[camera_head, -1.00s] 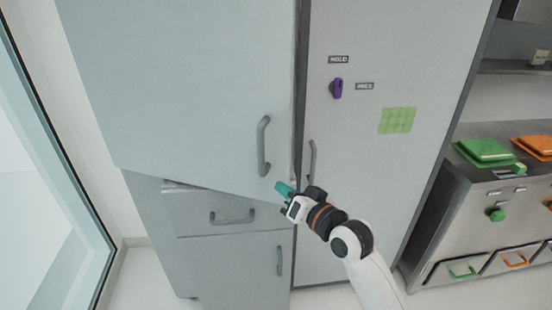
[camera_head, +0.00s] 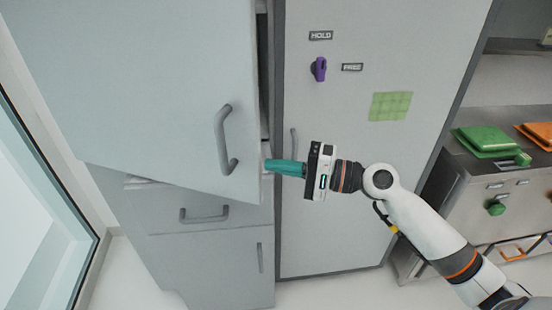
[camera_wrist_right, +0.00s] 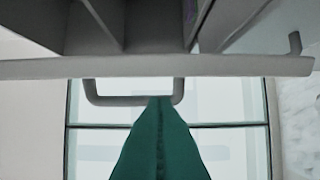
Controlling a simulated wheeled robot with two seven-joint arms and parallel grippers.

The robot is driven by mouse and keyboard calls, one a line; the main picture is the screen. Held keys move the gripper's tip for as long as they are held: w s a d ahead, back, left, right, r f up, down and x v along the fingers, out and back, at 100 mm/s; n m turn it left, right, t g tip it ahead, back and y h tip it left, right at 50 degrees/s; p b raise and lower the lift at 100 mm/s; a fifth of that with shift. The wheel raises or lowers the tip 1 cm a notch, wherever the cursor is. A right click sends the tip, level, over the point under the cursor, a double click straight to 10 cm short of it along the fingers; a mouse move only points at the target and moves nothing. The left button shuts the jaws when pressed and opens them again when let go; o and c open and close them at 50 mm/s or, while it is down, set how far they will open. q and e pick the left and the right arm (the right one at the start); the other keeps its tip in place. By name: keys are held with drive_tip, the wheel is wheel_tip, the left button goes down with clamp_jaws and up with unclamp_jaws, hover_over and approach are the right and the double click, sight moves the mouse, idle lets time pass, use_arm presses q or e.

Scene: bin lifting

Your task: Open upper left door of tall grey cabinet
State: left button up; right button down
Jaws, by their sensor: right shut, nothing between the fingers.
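The tall grey cabinet's upper left door (camera_head: 130,90) stands ajar, with a narrow gap along its right edge in the head view. Its grey bar handle (camera_head: 226,140) is on the outer face near that edge. My right gripper (camera_head: 268,165) has teal fingers, shut and empty, pointing left at the door's free edge, low down; contact is unclear. In the right wrist view, the door edge (camera_wrist_right: 160,67) runs across the picture. The fingers (camera_wrist_right: 160,105) overlap the door handle (camera_wrist_right: 110,99) there, and cabinet compartments show above the edge. My left gripper is out of view.
To the right is a closed grey door (camera_head: 335,200) with a purple knob (camera_head: 319,69) and a green patch (camera_head: 390,106). A drawer (camera_head: 200,215) lies below the ajar door. A glass panel (camera_head: 40,190) stands at the left. A steel counter (camera_head: 450,190) is at the right.

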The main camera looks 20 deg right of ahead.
sight(243, 160)
drive_tip(key=p+x, duration=0.2)
drive_tip(key=x, duration=0.4)
drive_tip(key=shift+w+r+p, duration=0.15)
drive_tip(key=shift+w+p, duration=0.05)
drive_tip(key=shift+p, duration=0.2)
drive_tip(key=shift+x, duration=0.75)
drive_tip(key=shift+f, duration=0.2)
drive_tip(key=shift+s, duration=0.1)
